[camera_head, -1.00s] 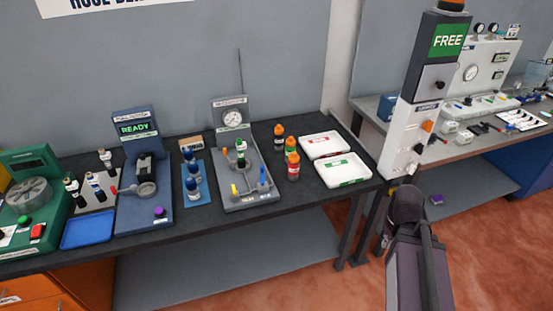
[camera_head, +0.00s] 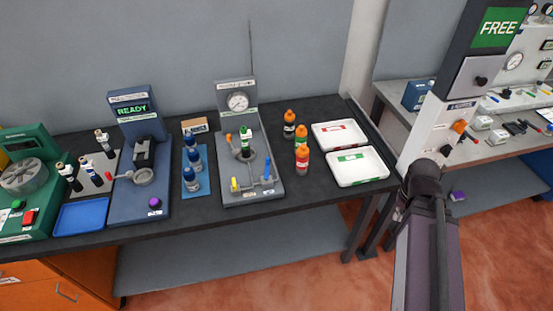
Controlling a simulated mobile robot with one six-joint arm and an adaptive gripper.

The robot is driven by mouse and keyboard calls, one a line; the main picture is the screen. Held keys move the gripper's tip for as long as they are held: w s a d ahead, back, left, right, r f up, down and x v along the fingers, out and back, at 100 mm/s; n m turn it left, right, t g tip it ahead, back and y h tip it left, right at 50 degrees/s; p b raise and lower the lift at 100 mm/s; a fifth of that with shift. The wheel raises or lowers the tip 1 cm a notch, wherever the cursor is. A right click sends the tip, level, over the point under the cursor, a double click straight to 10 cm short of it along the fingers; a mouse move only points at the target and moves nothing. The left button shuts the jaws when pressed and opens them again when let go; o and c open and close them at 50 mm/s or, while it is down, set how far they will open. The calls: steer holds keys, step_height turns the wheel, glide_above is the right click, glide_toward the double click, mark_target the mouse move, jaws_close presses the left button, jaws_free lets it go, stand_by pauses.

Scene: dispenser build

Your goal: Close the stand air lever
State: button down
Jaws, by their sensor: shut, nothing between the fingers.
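The grey test stand (camera_head: 277,190) stands on the dark bench, with a round gauge (camera_head: 238,102) on its back plate. A small bottle with a green band (camera_head: 245,141) is held upright in its middle. A blue lever (camera_head: 267,169) stands upright at the stand's right side. A yellow lever (camera_head: 234,184) is at its front left, and a small orange part (camera_head: 228,139) is beside the bottle. The labels are too small to tell which is the air lever. My arm shows at the lower right, away from the stand; my gripper is not in view.
Blue-capped bottles on a blue mat (camera_head: 203,188) stand left of the test stand. A blue READY station (camera_head: 126,203) is further left. A tall FREE post (camera_head: 462,77) rises at the right.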

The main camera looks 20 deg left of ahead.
mark_target(267, 168)
steer(key=shift+a, duration=0.25)
steer(key=shift+a, duration=0.1)
steer(key=w+a+n+t+y, duration=0.1)
steer(key=w+a+n, duration=0.2)
steer(key=a, duration=0.9)
steer(key=w+a+r+n+t+y, duration=0.1)
steer(key=w+a+n, duration=0.2)
steer(key=a, duration=1)
steer(key=w+a+n+y, duration=0.1)
steer(key=w+a+n, duration=0.2)
steer(key=a, duration=1)
steer(key=shift+r+n+t, duration=0.25)
steer(key=shift+n+t, duration=0.15)
steer(key=shift+n, duration=0.1)
steer(key=shift+w+f, duration=0.15)
steer(key=shift+f, duration=0.05)
steer(key=b+x, duration=0.9)
steer(key=x, duration=0.1)
steer(key=shift+a+b, duration=0.15)
steer(key=shift+b, duration=0.2)
steer(key=shift+w+a+r+p, duration=0.25)
steer(key=shift+w+a+p, duration=0.05)
steer(key=shift+w+a, duration=0.95)
steer(key=shift+a, duration=0.25)
